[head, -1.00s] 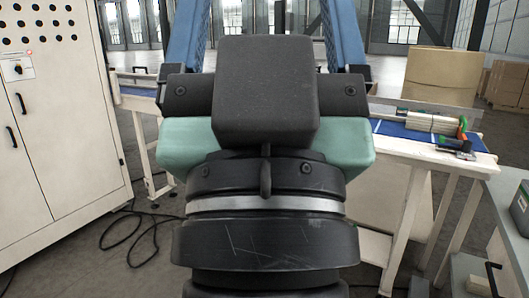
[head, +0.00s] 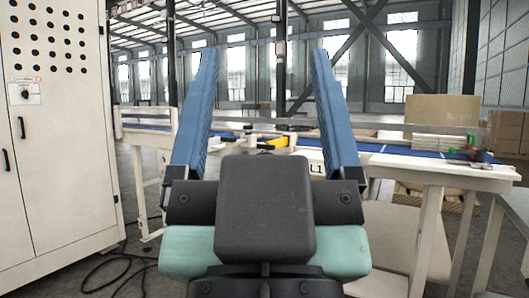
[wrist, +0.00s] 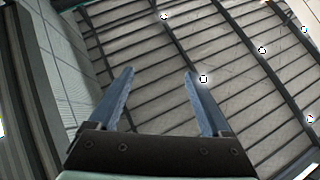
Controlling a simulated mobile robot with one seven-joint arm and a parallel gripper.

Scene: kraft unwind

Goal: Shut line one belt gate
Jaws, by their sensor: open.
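A white stand marked "L1" (head: 316,168) is at the conveyor, seen between my fingers in the head view. A yellow part with a dark piece (head: 272,145) sits just above and left of the label. It may belong to the line one gate, but my gripper partly hides this area, so I cannot tell the gate's position. The blue conveyor belt (head: 400,149) runs behind my gripper. My gripper (head: 262,52) is open and empty, its blue fingers pointing up, on the near side of the conveyor. In the wrist view the open fingers (wrist: 159,72) have nothing between them.
A tall white cabinet (head: 55,130) with black handles stands at the left. A white table (head: 440,172) extends at the right, with a cardboard box (head: 440,110) behind. Black cable (head: 105,268) lies on the floor. The wrist view faces the roof.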

